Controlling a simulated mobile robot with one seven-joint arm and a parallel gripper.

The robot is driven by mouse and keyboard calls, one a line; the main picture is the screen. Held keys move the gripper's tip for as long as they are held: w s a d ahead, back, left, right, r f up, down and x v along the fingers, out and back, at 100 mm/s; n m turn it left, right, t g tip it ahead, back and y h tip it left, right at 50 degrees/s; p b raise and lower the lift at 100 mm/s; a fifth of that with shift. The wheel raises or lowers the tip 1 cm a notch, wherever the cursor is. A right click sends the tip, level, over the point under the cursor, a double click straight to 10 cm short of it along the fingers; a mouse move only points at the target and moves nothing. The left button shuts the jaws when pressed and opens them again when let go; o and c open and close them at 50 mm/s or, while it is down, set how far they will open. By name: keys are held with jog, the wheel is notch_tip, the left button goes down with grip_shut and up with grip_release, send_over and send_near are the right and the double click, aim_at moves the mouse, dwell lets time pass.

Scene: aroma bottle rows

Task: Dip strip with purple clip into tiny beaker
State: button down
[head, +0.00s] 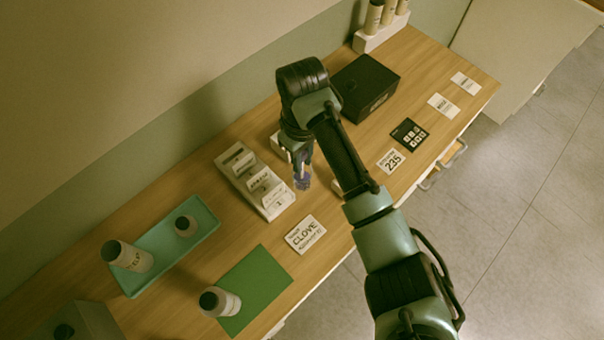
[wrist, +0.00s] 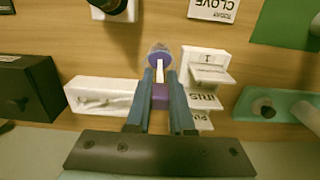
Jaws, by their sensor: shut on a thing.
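My gripper (wrist: 160,88) is shut on a purple clip (wrist: 160,97), with a narrow white strip (wrist: 159,72) running out ahead of it. A small clear beaker (wrist: 158,49) with purple at it lies straight beyond the strip's end. The strip's tip overlaps the beaker in the wrist view; I cannot tell whether it is inside or above the rim. In the head view my gripper (head: 300,165) points down over the table, with the bluish-purple beaker (head: 303,183) just below it. The clip and strip are hard to make out there.
A white slotted rack (head: 240,175) stands close left of my gripper, with a CLOVE card (head: 305,234) in front. A black box (head: 365,88) stands behind. A teal tray (head: 165,245) and green mat (head: 262,275) carry bottles. A white block (wrist: 90,95) is close by.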

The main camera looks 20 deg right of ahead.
jog(key=shift+f, duration=0.25)
notch_tip(320, 180, up, 7)
jog(key=p, duration=0.7)
dwell(0.3)
jog(key=shift+a, duration=0.1)
